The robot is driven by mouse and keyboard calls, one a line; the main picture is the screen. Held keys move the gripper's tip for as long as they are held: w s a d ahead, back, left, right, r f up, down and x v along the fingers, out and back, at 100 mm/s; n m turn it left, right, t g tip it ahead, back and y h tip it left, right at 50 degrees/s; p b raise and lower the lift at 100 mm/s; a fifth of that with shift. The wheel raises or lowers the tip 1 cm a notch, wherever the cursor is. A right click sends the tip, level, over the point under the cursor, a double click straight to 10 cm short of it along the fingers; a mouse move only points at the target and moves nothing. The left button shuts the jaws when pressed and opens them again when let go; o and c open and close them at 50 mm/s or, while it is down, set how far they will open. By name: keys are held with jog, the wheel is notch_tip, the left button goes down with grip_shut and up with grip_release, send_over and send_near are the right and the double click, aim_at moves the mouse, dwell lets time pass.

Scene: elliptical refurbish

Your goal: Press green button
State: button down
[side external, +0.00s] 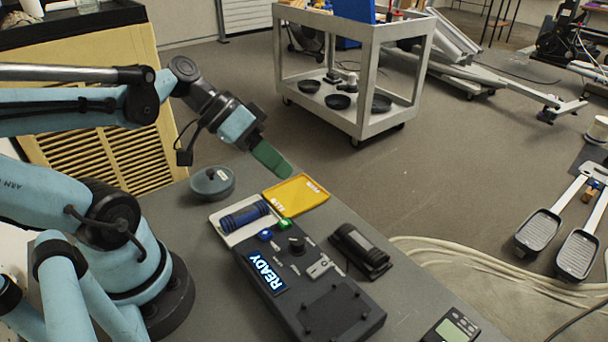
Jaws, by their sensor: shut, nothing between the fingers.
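The green button (284,224) glows near the far end of a dark control box (340,300) on the grey table. A lit blue button (265,235) sits just left of it. A lit display (265,272) on the box reads READY. My gripper (286,170), with green fingers, is shut and empty. It appears raised above the far side of the table, beyond the box, and is apart from the green button. Nothing hides the button.
A metal cart (348,122) stands on the floor behind.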

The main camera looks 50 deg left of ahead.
dwell(0.4)
jog(key=shift+f, duration=4.35)
jog(key=shift+f, duration=0.15)
jog(key=shift+f, duration=0.3)
jog(key=shift+r, duration=0.1)
jog(key=shift+r, duration=0.35)
jog(key=shift+r, duration=2.5)
